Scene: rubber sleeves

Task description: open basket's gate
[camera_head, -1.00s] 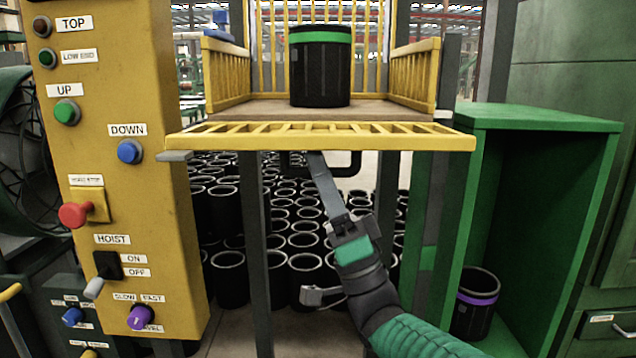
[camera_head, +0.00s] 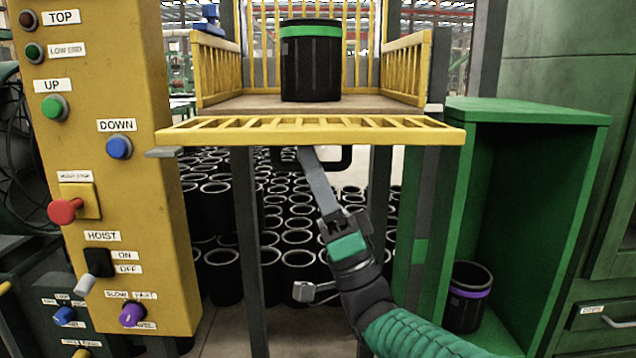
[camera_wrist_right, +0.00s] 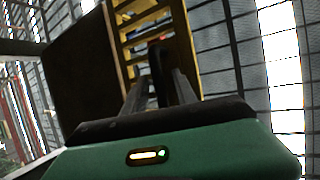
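The basket's yellow barred gate (camera_head: 310,132) lies folded down, about level, in front of the basket floor (camera_head: 250,103). A black loop handle (camera_head: 346,158) hangs under it. My right gripper (camera_head: 305,155) is below the gate, its long grey fingers pointing up at the handle. In the right wrist view its fingers (camera_wrist_right: 160,92) stand apart, with the dark curved handle (camera_wrist_right: 157,58) between them and the yellow gate bars (camera_wrist_right: 140,20) beyond. Whether the fingers touch the handle is unclear. My left gripper is not in view.
A black sleeve with a green band (camera_head: 311,70) stands in the basket. A yellow control panel (camera_head: 150,200) is at left. A green cabinet (camera_head: 530,115) at right holds a purple-banded sleeve (camera_head: 468,295). Several black sleeves (camera_head: 220,275) stand on the floor behind the posts.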

